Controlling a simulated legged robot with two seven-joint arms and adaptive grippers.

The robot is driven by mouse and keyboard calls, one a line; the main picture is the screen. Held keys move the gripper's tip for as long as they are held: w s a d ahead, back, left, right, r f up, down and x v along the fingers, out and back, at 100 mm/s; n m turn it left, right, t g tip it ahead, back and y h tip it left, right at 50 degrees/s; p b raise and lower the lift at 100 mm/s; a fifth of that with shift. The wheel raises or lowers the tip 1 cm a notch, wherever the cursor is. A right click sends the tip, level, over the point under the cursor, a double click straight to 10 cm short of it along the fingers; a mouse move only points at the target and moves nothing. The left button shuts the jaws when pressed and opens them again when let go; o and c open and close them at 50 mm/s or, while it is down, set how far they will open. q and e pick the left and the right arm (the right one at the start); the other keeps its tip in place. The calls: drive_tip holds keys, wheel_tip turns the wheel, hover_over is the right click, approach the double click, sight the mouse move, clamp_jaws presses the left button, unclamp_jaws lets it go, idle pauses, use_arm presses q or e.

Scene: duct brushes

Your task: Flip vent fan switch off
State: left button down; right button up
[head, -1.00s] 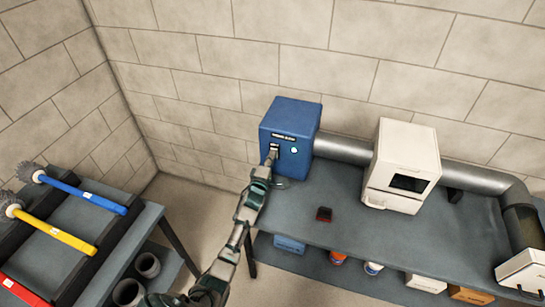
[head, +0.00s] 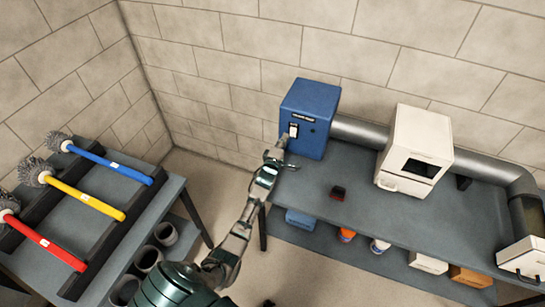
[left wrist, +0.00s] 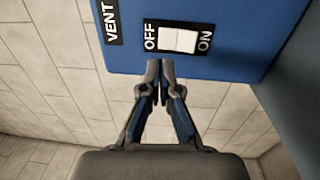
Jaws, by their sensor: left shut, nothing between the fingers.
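The blue vent fan box (head: 310,98) stands at the left end of the grey bench, against the wall. Its white rocker switch (head: 293,130) is on the front face. In the left wrist view the switch (left wrist: 178,40) sits between the OFF label on the left and the ON label on the right; I cannot tell for sure which side is pressed. My left gripper (head: 281,146) is shut and empty, just below the switch. In the left wrist view its fingertips (left wrist: 160,70) are together near the OFF end, seemingly apart from the switch. My right gripper is not in view.
A grey duct (head: 360,131) runs right from the box behind a white unit (head: 418,145). Red, yellow and blue brushes (head: 95,200) lie on a rack at left. Floor shows between the tables.

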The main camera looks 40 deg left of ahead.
use_arm(q)
drive_tip(key=p+v, duration=0.1)
drive_tip(key=v, duration=0.8)
drive_tip(key=shift+s+r, duration=0.3)
drive_tip(key=shift+r, duration=0.45)
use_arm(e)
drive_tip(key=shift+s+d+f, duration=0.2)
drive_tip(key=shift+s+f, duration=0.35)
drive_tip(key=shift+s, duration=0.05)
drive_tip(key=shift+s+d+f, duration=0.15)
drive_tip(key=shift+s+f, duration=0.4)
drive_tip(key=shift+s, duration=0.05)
use_arm(q)
drive_tip(key=shift+d+r, duration=0.1)
drive_tip(key=shift+d, duration=0.2)
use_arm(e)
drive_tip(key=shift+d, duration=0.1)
